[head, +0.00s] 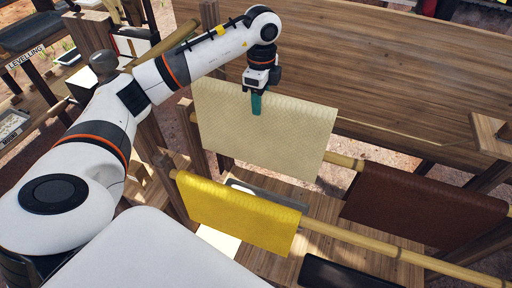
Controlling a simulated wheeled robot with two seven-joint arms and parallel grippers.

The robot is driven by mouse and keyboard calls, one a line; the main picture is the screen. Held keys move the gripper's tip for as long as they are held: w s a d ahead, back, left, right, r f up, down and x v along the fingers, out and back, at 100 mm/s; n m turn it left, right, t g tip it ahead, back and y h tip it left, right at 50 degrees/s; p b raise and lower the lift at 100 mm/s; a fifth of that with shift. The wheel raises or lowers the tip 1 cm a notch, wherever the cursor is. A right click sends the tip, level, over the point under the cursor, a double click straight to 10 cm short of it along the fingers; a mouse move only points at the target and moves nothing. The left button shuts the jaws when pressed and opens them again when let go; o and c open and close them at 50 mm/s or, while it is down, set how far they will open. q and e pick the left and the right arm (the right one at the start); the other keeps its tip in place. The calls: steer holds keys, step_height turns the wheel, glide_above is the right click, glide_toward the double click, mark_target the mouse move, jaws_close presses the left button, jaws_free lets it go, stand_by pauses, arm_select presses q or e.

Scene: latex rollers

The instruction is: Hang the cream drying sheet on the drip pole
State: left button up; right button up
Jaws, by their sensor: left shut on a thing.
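The cream drying sheet (255,135) hangs in the upper middle of the head view, spread wide with its fold at the top. My left gripper (257,103) is shut on its top edge, left of the middle, with a teal finger in front of the sheet. A bamboo drip pole (345,160) comes out from behind the sheet's right side. The sheet's top edge shows above the pole's line, and the sheet hides that stretch of pole. I cannot tell whether they touch. My right gripper is not in view.
A brown sheet (420,205) hangs over the same pole at right. A yellow sheet (235,212) hangs over a nearer bamboo pole (375,248). Wooden posts (190,140) stand at left. A wooden plank wall (400,75) lies behind. A dark tray (345,273) sits low in front.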

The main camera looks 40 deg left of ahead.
arm_select(q)
steer(key=shift+r+p, duration=3.35)
steer(key=shift+r, duration=1.65)
step_height(320, 180, up, 5)
steer(key=shift+f+p, duration=0.1)
steer(key=shift+p, duration=0.45)
